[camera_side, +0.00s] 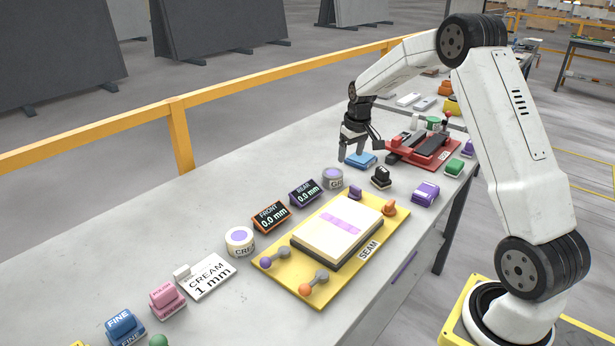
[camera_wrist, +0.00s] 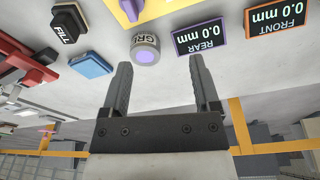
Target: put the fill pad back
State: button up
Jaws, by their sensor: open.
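A black block labelled FILL (camera_wrist: 68,22) is at the top left of the wrist view. The blue block also shows in the wrist view (camera_wrist: 91,64), outside the left finger. My gripper (camera_side: 353,155) is open with nothing between its fingers, low over the bench close to the blue block. In the wrist view my gripper (camera_wrist: 159,68) points toward a grey tub, apart from the FILL block.
A grey tub with a purple top (camera_wrist: 145,47) and the REAR (camera_wrist: 200,36) and FRONT (camera_wrist: 277,17) displays stand near my gripper. A yellow SEAM board (camera_side: 280,277) holds a cream slab. A red tray (camera_side: 425,153) with a dark tool lies behind the black block.

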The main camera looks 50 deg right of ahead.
jog(key=s+a+n, duration=0.1)
jog(key=s+a, duration=0.3)
jog(key=a, duration=0.5)
jog(key=s+a+n, duration=0.1)
jog(key=s+a, duration=0.2)
jog(key=a, duration=0.5)
jog(key=s+a+f+n+t, duration=0.1)
jog(key=s+a, duration=0.8)
jog(key=s, duration=0.3)
jog(key=shift+a+f+y, duration=0.2)
jog(key=shift+f+y, duration=0.1)
jog(key=shift+f, duration=0.1)
